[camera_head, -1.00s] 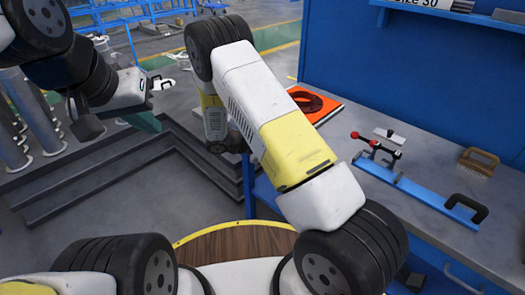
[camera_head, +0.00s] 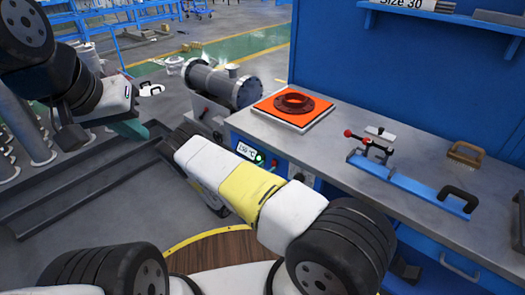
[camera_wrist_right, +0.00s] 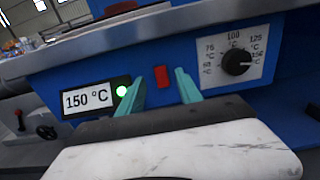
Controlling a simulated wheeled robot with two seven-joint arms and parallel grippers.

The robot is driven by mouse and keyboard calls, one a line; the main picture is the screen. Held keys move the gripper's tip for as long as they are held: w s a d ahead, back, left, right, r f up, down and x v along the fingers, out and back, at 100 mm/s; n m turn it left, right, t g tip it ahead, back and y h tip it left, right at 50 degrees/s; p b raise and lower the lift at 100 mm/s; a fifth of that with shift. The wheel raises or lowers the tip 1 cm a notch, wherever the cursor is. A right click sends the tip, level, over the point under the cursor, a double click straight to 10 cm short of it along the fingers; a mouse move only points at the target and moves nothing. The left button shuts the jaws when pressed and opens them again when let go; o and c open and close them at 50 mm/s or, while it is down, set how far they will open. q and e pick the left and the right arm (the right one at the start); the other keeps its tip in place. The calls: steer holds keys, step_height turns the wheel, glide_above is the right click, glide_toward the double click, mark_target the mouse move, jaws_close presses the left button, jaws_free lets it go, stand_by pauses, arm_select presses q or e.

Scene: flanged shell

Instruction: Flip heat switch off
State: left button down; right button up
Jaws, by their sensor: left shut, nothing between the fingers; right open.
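The heat switch is a small red rocker (camera_wrist_right: 163,77) on the blue front panel in the right wrist view. A lit green lamp (camera_wrist_right: 122,91) and a display reading 150 °C (camera_wrist_right: 88,99) are left of it. My right gripper (camera_wrist_right: 160,82) is open, its two teal fingers on either side of the switch in the picture; I cannot tell whether they touch the panel. In the head view my right forearm hides that gripper; the display (camera_head: 246,150) and lamp (camera_head: 260,158) show beyond it. My left gripper (camera_head: 130,129) is shut and empty at the left, away from the bench.
A black temperature dial (camera_wrist_right: 236,62) is right of the switch. Above, the bench carries an orange plate (camera_head: 318,113) with a dark red ring (camera_head: 293,103), a blue clamp fixture (camera_head: 410,184) and a brush (camera_head: 466,153). A grey flanged shell (camera_head: 220,84) stands behind.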

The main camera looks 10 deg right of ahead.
mark_target(274, 163)
steer(key=shift+x, duration=1.6)
jaws_close()
steer(key=shift+f+t+h, duration=0.25)
steer(key=shift+t+h, duration=0.15)
steer(key=shift+h, duration=0.1)
steer(key=shift+f+t+h, duration=0.3)
steer(key=shift+t+h, duration=0.6)
steer(key=shift+h, duration=0.2)
